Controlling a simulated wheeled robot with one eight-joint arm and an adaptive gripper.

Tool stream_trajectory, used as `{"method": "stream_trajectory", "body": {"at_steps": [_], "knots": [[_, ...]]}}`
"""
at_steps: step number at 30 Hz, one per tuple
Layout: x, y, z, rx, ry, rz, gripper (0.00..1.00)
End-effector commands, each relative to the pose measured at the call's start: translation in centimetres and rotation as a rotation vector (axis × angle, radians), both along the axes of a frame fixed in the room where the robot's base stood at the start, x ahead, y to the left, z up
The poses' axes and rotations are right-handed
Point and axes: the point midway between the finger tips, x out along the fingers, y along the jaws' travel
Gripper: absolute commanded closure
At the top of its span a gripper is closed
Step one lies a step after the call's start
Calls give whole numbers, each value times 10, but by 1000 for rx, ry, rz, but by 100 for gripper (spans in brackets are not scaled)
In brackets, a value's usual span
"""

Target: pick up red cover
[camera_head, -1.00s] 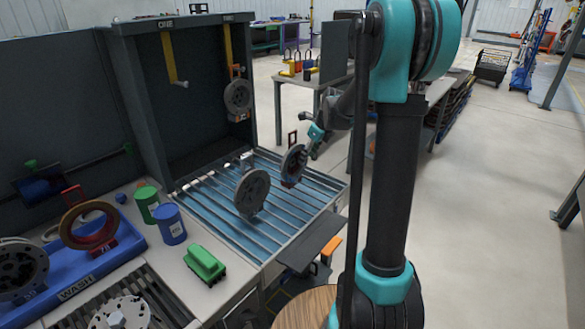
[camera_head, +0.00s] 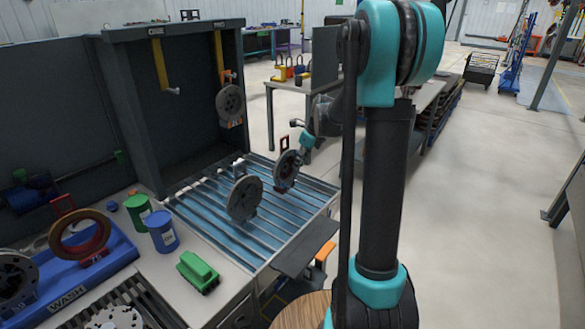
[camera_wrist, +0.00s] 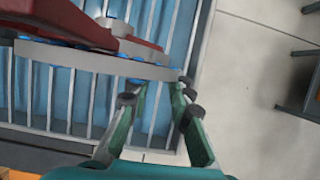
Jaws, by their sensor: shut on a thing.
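The red cover (camera_head: 287,168) is a grey round disc with a red handle on top and red at its foot. It stands upright over the right part of the blue slatted conveyor (camera_head: 205,215). My gripper (camera_head: 301,155) comes from the right and is shut on the disc's right edge. In the wrist view the cover's grey edge (camera_wrist: 90,60) and red parts lie at the upper left. The fingers of my gripper (camera_wrist: 160,85) reach its right end. I cannot tell whether its foot touches the slats.
A second grey disc (camera_head: 244,198) stands close on the left. Another hangs from a yellow hook (camera_head: 219,58). Green (camera_head: 138,210) and blue (camera_head: 162,230) cans and a green block (camera_head: 198,271) stand at the front left.

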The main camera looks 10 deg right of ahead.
Motion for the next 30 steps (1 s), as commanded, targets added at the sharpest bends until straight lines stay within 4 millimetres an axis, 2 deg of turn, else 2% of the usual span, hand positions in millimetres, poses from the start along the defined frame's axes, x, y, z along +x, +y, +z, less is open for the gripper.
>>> {"method": "stream_trajectory", "body": {"at_steps": [5, 8, 24, 30], "knots": [[0, 0, 11, 1, -1, 0, 100], [0, 0, 26, 1, -1, 0, 100], [0, 0, 149, 1, -1, 0, 100], [0, 0, 181, 1, -1, 0, 100]]}}
